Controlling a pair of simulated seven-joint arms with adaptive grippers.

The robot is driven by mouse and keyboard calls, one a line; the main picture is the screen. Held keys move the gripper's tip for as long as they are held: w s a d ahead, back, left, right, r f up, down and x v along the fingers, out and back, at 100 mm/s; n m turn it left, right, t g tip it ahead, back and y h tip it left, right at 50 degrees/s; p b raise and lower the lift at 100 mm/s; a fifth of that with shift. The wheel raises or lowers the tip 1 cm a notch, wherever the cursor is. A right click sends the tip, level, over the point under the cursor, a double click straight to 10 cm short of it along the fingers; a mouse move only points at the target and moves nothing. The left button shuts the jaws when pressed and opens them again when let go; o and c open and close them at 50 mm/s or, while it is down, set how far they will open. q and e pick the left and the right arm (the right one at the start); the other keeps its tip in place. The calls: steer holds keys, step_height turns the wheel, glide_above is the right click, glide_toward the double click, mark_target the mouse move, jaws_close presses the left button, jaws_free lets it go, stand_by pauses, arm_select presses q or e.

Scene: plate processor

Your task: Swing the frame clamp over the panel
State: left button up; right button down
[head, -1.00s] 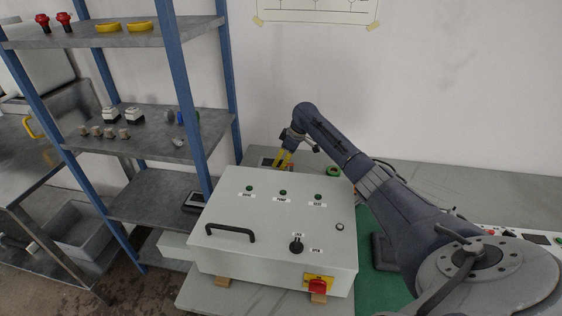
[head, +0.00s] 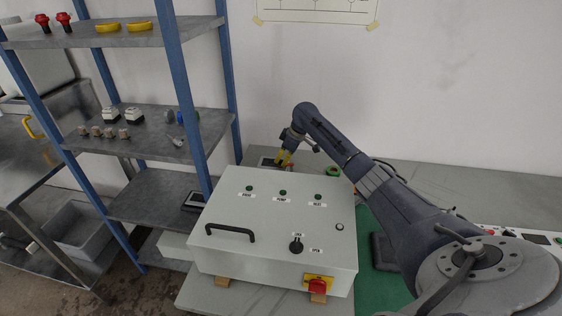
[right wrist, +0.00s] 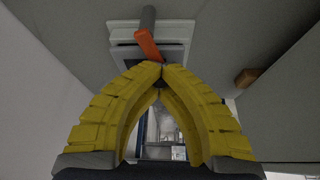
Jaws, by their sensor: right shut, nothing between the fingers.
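My right gripper (head: 283,161) is beyond the back edge of the grey box, low over a small device (head: 267,162) that the box partly hides. In the right wrist view its yellow fingers (right wrist: 160,68) meet at the tips with nothing between them. Just past the tips is an orange handle piece (right wrist: 148,44) on a grey bar, over a pale framed plate (right wrist: 122,33); this looks like the frame clamp. I cannot tell whether the fingertips touch it. The panel cannot be told apart with certainty. My left gripper is out of view.
The grey control box (head: 265,215), with a black handle and red switch, stands in front of my right gripper. A blue-post shelf (head: 150,185) with small parts is at left. A green ring (head: 332,171) lies right of the gripper. The bench at back right is mostly clear.

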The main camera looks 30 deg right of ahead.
steer(key=shift+w+d+r+m+t+h, duration=0.1)
steer(key=shift+w+m+t+h, duration=0.15)
steer(key=shift+m, duration=0.55)
steer(key=shift+w+d+m+t+h, duration=0.15)
steer(key=shift+w+m+h, duration=0.15)
steer(key=shift+m, duration=0.5)
steer(key=c, duration=2.1)
jaws_free()
steer(key=shift+a, duration=0.1)
steer(key=o, duration=0.7)
steer(key=shift+o, duration=0.2)
steer(key=v, duration=1.2)
